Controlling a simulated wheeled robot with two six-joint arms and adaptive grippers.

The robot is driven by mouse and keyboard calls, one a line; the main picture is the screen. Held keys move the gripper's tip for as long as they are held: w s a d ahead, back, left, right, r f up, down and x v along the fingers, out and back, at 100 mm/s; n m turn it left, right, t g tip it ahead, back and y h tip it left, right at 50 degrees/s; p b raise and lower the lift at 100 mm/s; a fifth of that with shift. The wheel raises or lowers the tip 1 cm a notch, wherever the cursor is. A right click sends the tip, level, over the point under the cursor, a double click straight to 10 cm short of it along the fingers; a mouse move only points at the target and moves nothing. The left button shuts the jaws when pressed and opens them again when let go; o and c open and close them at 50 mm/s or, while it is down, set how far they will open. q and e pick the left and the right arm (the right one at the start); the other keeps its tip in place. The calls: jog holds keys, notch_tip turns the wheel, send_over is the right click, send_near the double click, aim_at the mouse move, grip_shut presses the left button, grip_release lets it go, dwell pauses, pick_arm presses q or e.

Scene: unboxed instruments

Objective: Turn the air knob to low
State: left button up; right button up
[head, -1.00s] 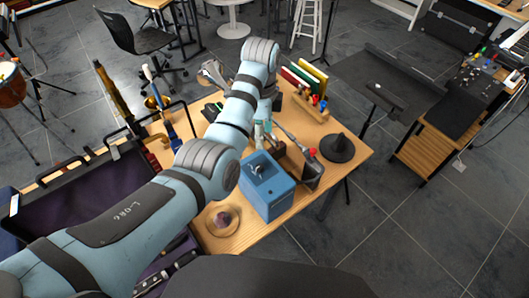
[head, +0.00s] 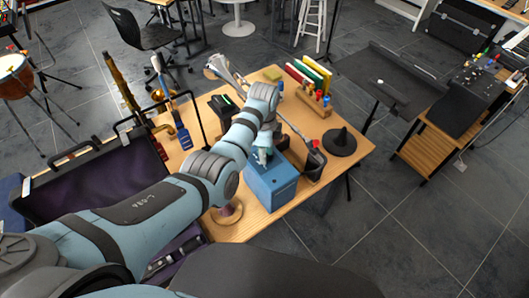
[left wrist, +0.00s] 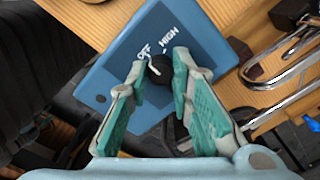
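The blue box (head: 273,188) stands on the wooden table in the head view, and my left gripper (head: 262,157) is over its top. In the left wrist view the box's top face (left wrist: 115,75) carries the words OFF and HIGH in white; no LOW label is readable. The black air knob (left wrist: 160,70) sits between the fingertips of my left gripper (left wrist: 160,68). The fingers are apart, one on each side of the knob; I cannot tell whether they touch it. The knob's exact pointing direction is unclear. My right gripper is not in view.
A round wooden piece (head: 227,213) lies at the near left. Bent metal rods (left wrist: 285,75) lie right of the box in the wrist view.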

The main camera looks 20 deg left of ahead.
pick_arm(q)
jog(key=shift+f, duration=0.1)
grip_shut()
jog(key=shift+s+n, duration=0.1)
jog(key=shift+n, duration=0.3)
jog(key=n, duration=0.5)
jog(key=shift+f, duration=0.1)
jog(key=n, duration=0.6)
jog(key=shift+s, duration=0.1)
jog(key=o, duration=0.8)
grip_release()
jog(key=shift+o, duration=0.2)
jog(key=shift+w, duration=0.2)
